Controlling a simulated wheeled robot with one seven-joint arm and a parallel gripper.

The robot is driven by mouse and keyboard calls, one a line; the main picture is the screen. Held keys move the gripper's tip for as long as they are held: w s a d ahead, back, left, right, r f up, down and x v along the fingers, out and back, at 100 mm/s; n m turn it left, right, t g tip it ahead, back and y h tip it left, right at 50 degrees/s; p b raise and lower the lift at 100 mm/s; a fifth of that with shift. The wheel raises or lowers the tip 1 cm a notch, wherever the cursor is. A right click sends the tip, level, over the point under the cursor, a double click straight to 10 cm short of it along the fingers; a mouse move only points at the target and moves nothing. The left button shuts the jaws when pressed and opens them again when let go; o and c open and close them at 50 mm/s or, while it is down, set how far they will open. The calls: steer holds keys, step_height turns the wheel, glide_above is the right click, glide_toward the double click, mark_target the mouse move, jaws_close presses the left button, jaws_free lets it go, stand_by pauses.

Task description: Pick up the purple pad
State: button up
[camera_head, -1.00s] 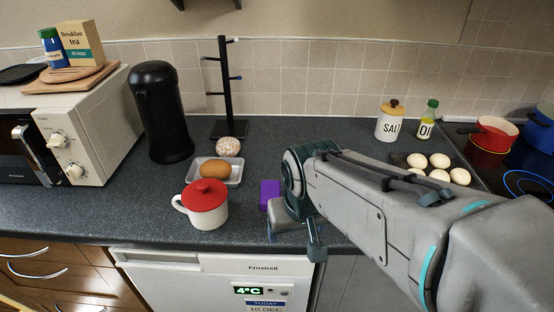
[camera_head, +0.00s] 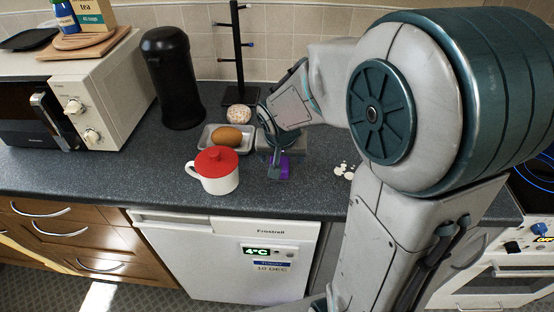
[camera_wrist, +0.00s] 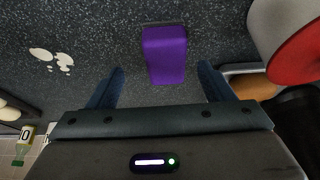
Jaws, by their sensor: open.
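The purple pad (camera_wrist: 165,54) is a small block lying on the dark speckled counter. In the wrist view it lies between and just beyond the two fingertips, with counter showing on both sides. My gripper (camera_wrist: 161,85) is open and empty there. In the head view my gripper (camera_head: 279,172) points down over the purple pad (camera_head: 285,168), which is partly hidden behind a finger. I cannot tell the exact height of the fingertips above the counter.
A white mug with a red lid (camera_head: 216,170) stands close on the left. A tray (camera_head: 211,141) holding a brown bread-like item (camera_head: 227,137) is just behind. White splotches (camera_head: 344,171) lie to the right. A black canister (camera_head: 172,80) and mug stand (camera_head: 238,60) are farther back.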

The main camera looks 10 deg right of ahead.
steer(key=shift+w+a+x, duration=0.1)
steer(key=shift+w+x, duration=0.05)
steer(key=shift+x, duration=0.8)
steer(key=shift+w+a+x, duration=0.1)
steer(key=shift+a+x, duration=0.05)
steer(key=shift+x, duration=0.8)
steer(key=shift+w+a+x, duration=0.1)
steer(key=shift+w+x, duration=0.05)
steer(key=shift+x, duration=0.8)
steer(key=shift+r, duration=0.1)
steer(key=c, duration=1.1)
